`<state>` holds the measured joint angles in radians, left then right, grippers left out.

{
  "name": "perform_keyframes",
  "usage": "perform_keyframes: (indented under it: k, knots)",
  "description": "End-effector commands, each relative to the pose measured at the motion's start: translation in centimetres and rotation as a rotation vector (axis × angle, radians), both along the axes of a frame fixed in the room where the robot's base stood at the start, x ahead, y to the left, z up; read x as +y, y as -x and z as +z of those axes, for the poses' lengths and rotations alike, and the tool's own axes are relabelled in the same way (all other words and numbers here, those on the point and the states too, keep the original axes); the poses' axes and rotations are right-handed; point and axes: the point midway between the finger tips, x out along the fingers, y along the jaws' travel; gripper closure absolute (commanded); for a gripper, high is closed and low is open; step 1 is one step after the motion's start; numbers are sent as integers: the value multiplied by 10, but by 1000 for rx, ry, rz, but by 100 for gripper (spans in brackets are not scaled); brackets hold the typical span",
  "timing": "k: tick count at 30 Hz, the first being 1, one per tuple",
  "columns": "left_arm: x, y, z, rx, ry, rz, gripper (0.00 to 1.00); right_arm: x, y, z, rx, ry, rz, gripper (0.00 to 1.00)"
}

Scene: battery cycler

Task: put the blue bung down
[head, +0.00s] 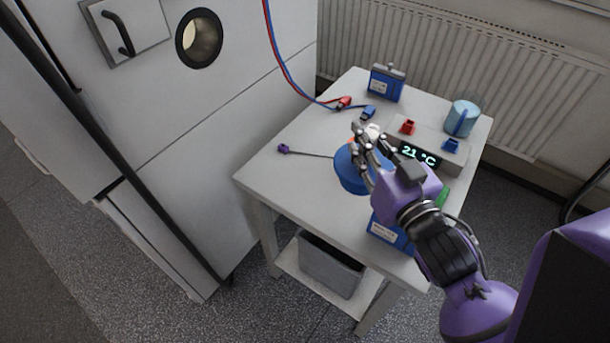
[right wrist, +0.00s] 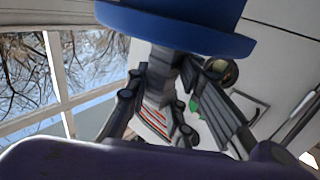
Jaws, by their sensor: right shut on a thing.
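The blue bung (head: 349,173) is a wide round plug at the middle of the white table in the head view. My right gripper (head: 366,148) is shut on it, with its fingers over the bung's upper right side. Part of the bung is hidden behind the fingers. I cannot tell whether its underside touches the tabletop. In the right wrist view the bung (right wrist: 185,24) fills the top of the picture, between and beyond the fingers (right wrist: 165,95). My left gripper is not in view.
The white table (head: 290,175) also bears a back blue battery (head: 384,85), a beaker (head: 462,120), a 21 °C display unit (head: 425,152), cable plugs (head: 345,102) and a purple-tipped probe (head: 284,148). A front blue battery (head: 388,232) is close to my arm. The cabinet's round port (head: 200,38) is open.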

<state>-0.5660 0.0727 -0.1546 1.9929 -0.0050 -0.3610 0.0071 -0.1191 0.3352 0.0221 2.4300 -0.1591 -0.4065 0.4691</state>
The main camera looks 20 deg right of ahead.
Motion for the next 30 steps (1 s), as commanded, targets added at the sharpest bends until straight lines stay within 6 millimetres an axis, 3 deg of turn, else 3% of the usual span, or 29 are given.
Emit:
perform_keyframes:
  k: [5,11,15,26,30]
  knots:
    - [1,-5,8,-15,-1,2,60,23,-31,-10,-9,-6,3,100]
    - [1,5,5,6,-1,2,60,53,-69,-31,-9,-5,3,100]
    - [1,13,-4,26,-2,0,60,66,-85,-62,-4,-4,2,100]
    - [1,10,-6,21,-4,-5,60,82,-106,-92,-4,-4,2,100]
    - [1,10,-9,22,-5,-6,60,82,-106,-115,-3,-3,1,100]
